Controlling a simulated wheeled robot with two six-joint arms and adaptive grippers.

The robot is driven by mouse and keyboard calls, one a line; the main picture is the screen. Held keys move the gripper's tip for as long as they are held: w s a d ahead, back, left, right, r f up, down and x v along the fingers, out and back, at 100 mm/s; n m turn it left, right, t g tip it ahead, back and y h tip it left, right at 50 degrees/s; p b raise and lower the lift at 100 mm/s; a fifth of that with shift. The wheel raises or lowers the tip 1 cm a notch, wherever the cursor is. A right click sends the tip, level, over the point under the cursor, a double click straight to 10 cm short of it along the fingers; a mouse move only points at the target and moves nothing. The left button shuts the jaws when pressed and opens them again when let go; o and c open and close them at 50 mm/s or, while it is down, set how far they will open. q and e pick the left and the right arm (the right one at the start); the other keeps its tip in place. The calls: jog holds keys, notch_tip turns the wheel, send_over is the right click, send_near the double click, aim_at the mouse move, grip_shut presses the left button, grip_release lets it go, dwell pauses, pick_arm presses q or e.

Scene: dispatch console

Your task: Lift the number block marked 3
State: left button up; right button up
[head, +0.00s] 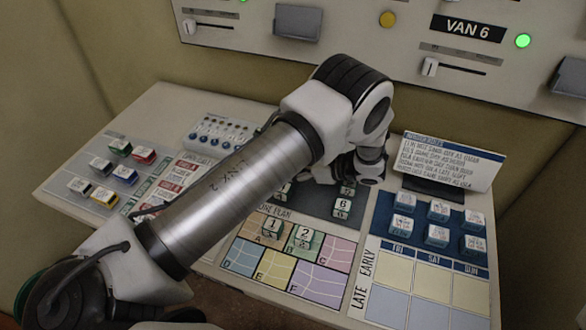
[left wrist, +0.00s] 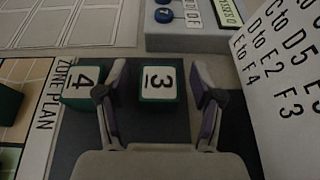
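The number block marked 3 (left wrist: 159,80) is green with a white top and sits on a dark grey panel area in the left wrist view. My left gripper (left wrist: 160,86) is open, with one finger on each side of block 3 and a gap between each finger and the block. How far the fingertips are above the panel I cannot tell. In the head view my left arm hides block 3. Block 4 (left wrist: 82,84) stands close outside one finger. My right gripper is not in view.
Blocks 1 (head: 272,229) and 2 (head: 304,241) stand on the zone plan (head: 318,284). Block 6 (head: 342,208) stands on the dark area. Day-labelled grid (head: 430,275) lies right.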

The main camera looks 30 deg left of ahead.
pick_arm(q)
jog(key=c, duration=1)
jog(key=shift+o, duration=0.2)
jog(key=shift+r, duration=0.1)
